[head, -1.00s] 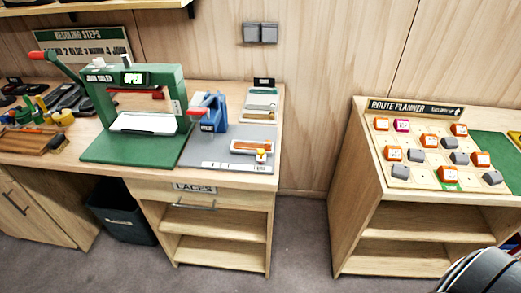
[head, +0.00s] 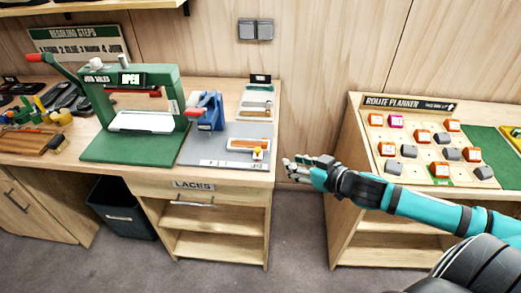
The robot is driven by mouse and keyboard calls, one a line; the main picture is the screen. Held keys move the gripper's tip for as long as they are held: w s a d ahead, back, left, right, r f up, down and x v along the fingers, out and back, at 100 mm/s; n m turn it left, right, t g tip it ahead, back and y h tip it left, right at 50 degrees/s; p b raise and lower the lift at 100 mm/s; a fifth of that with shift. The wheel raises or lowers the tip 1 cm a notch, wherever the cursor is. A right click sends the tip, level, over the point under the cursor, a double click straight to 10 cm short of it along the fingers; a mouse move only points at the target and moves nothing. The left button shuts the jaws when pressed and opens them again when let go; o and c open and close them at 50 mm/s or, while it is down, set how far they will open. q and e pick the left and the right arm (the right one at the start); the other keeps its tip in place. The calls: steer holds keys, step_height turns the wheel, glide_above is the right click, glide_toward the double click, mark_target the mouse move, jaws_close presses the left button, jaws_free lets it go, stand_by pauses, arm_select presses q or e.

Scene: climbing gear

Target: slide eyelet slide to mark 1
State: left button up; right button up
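The likely eyelet slide is a small white piece with an orange strip (head: 248,144) and a yellow knob (head: 257,154), on the grey mat (head: 205,150) at the bench's right end. A white strip with small dark markings (head: 232,165) lies along the mat's front edge; its numbers are too small to read. My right gripper (head: 294,170) is in front of the gap between the benches, right of the mat and apart from the slide. Its finger opening is unclear. My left gripper is out of view.
A green sole press (head: 165,88) with an OPEN sign stands left of the blue press. A tray rack (head: 257,100) stands behind the mat. The route planner bench (head: 350,150) with orange and grey blocks is at right, under my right arm. A dark bin (head: 122,208) stands below.

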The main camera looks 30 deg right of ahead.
mark_target(259, 150)
steer(key=p+x, duration=0.2)
steer(key=x, duration=1.4)
steer(key=shift+w+a, duration=0.15)
steer(key=shift+w, duration=0.15)
jaws_close()
